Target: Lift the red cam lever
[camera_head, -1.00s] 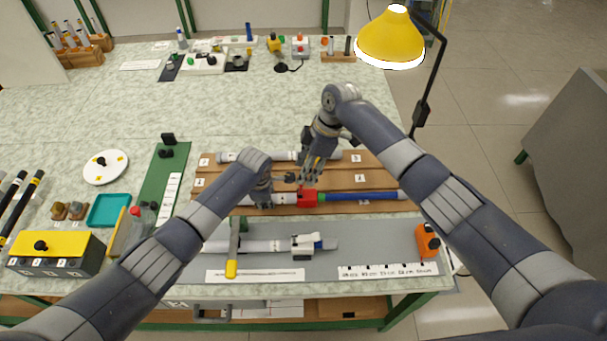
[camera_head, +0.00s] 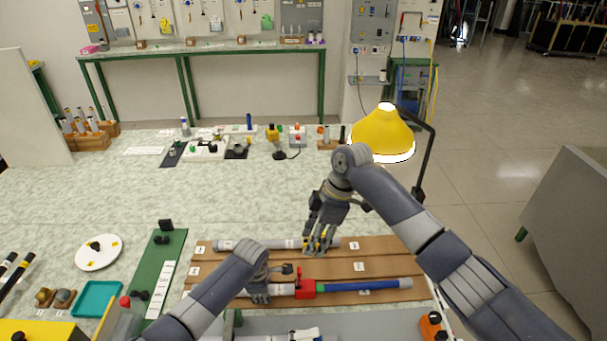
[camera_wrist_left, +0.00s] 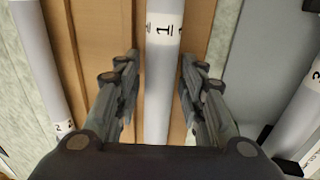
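The red cam lever (camera_head: 299,272) stands up from a red clamp block (camera_head: 305,289) on the front rod of the brown rack. This rod is white on the left and blue (camera_head: 365,285) on the right. My left gripper (camera_head: 260,297) is at the rod's white part, left of the block. In the left wrist view its open fingers (camera_wrist_left: 158,75) straddle a white rod marked 1 (camera_wrist_left: 163,45), with gaps on both sides. My right gripper (camera_head: 319,249) points down, behind and above the lever. Its fingers look apart and empty, and it partly hides the rear rod (camera_head: 265,244).
The brown rack (camera_head: 385,245) lies on the table with a green strip (camera_head: 160,265) to its left. A yellow lamp (camera_head: 382,135) stands behind my right arm. An orange-and-black device (camera_head: 432,325) is at front right. The table behind the rack is largely clear.

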